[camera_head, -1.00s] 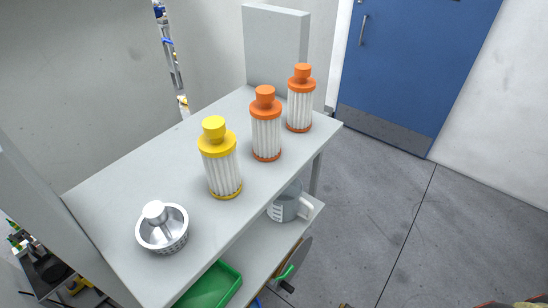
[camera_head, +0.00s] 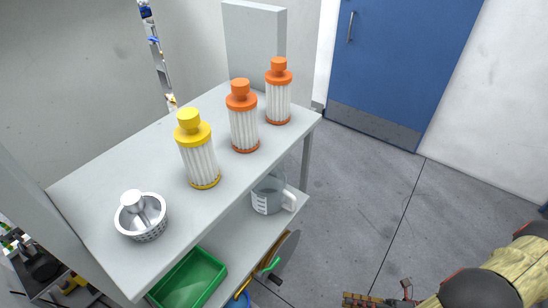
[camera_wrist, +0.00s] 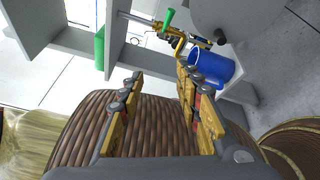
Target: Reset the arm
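My gripper (camera_wrist: 160,76) is in the wrist view with its two yellow-and-grey fingers spread apart and nothing held between them. In the head view my gripper (camera_head: 376,300) shows at the bottom edge, partly cut off, over the floor to the right of the shelf unit. My arm comes in from the lower right there, with a tan sleeve and dark joints. The gripper is apart from the shelf unit in the head view.
A grey shelf unit (camera_head: 105,180) holds a yellow-capped filter (camera_head: 200,160), two orange-capped filters (camera_head: 243,125) (camera_head: 278,98) and a metal basket (camera_head: 140,216). Below are a jug (camera_head: 268,194), a green bin (camera_head: 190,278) and a blue bucket (camera_wrist: 212,68). Floor before the blue door (camera_head: 400,70) is clear.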

